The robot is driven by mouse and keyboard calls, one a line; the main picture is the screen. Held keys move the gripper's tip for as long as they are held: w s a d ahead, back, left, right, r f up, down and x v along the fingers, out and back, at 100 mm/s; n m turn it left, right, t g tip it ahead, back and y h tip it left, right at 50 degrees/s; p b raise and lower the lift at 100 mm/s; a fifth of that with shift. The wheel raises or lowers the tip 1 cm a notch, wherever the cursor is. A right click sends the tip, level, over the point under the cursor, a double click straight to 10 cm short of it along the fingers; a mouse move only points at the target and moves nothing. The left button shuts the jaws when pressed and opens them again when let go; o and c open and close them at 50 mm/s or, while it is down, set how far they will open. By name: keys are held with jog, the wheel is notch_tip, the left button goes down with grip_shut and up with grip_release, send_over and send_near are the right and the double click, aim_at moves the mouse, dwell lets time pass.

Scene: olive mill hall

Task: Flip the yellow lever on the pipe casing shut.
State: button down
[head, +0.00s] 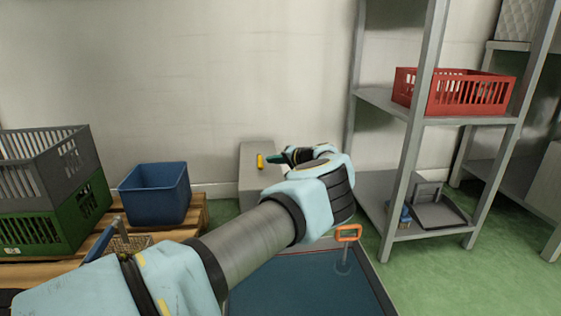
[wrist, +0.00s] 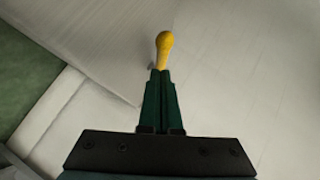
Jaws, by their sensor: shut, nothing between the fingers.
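In the wrist view the yellow lever (wrist: 164,48) has a rounded end and lies straight ahead of the fingertips. My gripper (head: 270,159) has dark green fingers pointing left at the lever. In the wrist view my gripper (wrist: 161,76) is shut with nothing between the fingers. Its tips are at the lever or very close; I cannot tell whether they touch. The lever's lower part is hidden behind the fingertips.
A blue bin (head: 155,194) and grey and green crates (head: 55,215) stand on a wooden pallet at left. A metal shelf with a red basket (head: 465,92) stands at right. An orange handle (head: 348,233) rises from a blue floor panel (head: 290,285) in front.

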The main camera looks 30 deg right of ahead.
jog(key=shift+w+a+f, duration=0.2)
jog(key=shift+a+f, duration=0.1)
jog(key=shift+a, duration=0.15)
jog(key=shift+a+r, duration=0.1)
jog(key=shift+a, duration=0.05)
jog(key=shift+a+m+h+p, duration=0.2)
jog(key=shift+m+h+p, duration=0.2)
jog(key=shift+p, duration=0.05)
